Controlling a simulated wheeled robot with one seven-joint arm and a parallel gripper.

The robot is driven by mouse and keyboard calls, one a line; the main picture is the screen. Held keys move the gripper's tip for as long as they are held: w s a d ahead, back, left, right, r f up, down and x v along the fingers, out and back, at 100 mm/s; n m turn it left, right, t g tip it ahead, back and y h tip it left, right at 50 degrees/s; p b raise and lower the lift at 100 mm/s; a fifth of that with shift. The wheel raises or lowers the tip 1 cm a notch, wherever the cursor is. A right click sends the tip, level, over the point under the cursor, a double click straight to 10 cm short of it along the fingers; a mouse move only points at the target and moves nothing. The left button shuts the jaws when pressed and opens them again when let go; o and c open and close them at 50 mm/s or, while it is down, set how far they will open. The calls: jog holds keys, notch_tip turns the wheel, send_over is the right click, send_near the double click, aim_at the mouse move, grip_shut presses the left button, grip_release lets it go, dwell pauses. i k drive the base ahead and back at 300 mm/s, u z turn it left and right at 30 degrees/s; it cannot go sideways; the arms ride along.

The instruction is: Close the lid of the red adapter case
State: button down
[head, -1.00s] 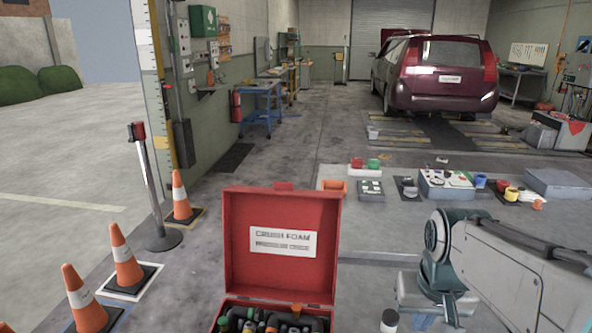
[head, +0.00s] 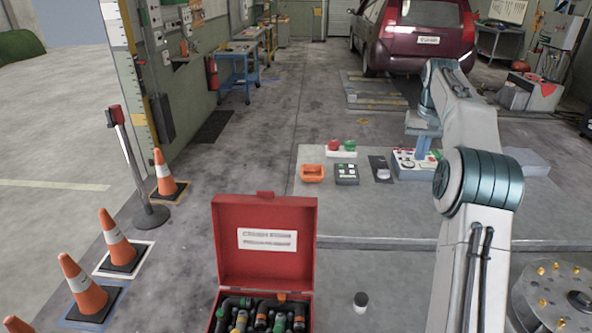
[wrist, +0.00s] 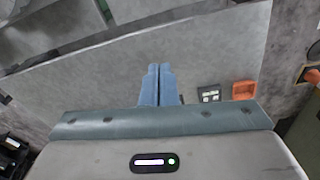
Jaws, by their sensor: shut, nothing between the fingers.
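The red adapter case (head: 313,318) is at the bottom of the head view, cut off by the frame edge. Its lid (head: 266,268) stands open and upright at the back, with a white label facing me. Dark fittings and small coloured parts fill the open case. My gripper (head: 422,152) is well to the right of and beyond the case, pointing down over the low grey platform. In the wrist view its blue fingers (wrist: 156,82) are together with nothing between them. The gripper is apart from the case and lid.
The grey platform (head: 390,222) holds an orange tray (head: 312,173), a dark box (head: 346,174) and other small items. Traffic cones (head: 82,284) stand left of the case. A small dark-topped jar (head: 360,302) stands to its right. Floor beyond the cones is clear.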

aim_at(264, 239)
jog(key=z, duration=1.7)
jog(key=k, duration=1.05)
jog(key=u, duration=2.15)
jog(key=i, duration=0.5)
jog(key=z, duration=0.05)
